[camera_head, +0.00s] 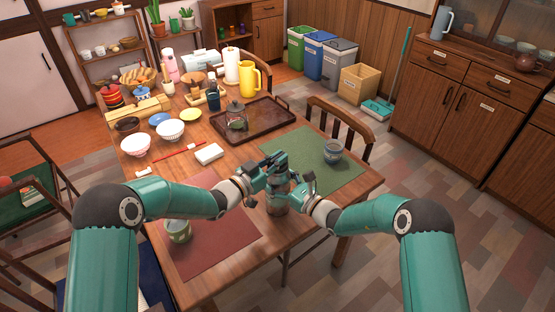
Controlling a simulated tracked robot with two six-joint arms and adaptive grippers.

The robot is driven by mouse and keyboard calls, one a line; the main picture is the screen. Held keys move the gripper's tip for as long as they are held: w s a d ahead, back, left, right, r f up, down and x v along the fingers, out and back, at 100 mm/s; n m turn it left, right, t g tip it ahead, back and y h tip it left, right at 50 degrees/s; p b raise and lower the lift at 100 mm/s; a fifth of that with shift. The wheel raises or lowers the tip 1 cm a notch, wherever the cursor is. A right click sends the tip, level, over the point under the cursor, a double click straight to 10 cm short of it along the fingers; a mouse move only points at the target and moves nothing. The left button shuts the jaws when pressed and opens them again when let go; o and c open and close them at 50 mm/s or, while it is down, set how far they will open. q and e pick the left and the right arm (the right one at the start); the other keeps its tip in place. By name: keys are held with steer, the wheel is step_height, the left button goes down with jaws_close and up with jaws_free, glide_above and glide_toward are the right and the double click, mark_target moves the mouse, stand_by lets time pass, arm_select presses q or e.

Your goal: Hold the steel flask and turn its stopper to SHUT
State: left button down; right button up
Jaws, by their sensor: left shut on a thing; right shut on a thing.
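The steel flask (277,206) stands upright at the near part of the table, between my two grippers. Its lower body shows as a small grey-brown cylinder. My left gripper (274,166) is at the flask's top, shut on what I take to be the stopper. The stopper itself is hidden by the fingers, so its turn position cannot be read. My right gripper (285,190) comes in from the right, lower down, and is shut on the flask's body. Its fingers partly cover the flask.
A grey cup (333,152) stands on the green mat (345,178), right of the grippers. A greenish cup (178,231) stands on the red mat (225,240), left.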

arm_select(q)
steer(key=shift+r+m+g+h, duration=0.15)
steer(key=shift+m+g+h, duration=0.9)
steer(key=shift+g, duration=0.25)
arm_select(e)
steer(key=shift+f, duration=0.1)
arm_select(q)
steer(key=c, duration=1.2)
jaws_free()
steer(key=shift+s+a, duration=0.1)
steer(key=shift+a, duration=0.05)
steer(key=v, duration=1.1)
steer(key=shift+s+a, duration=0.1)
steer(key=shift+a, duration=0.25)
arm_select(e)
steer(key=o, duration=1.7)
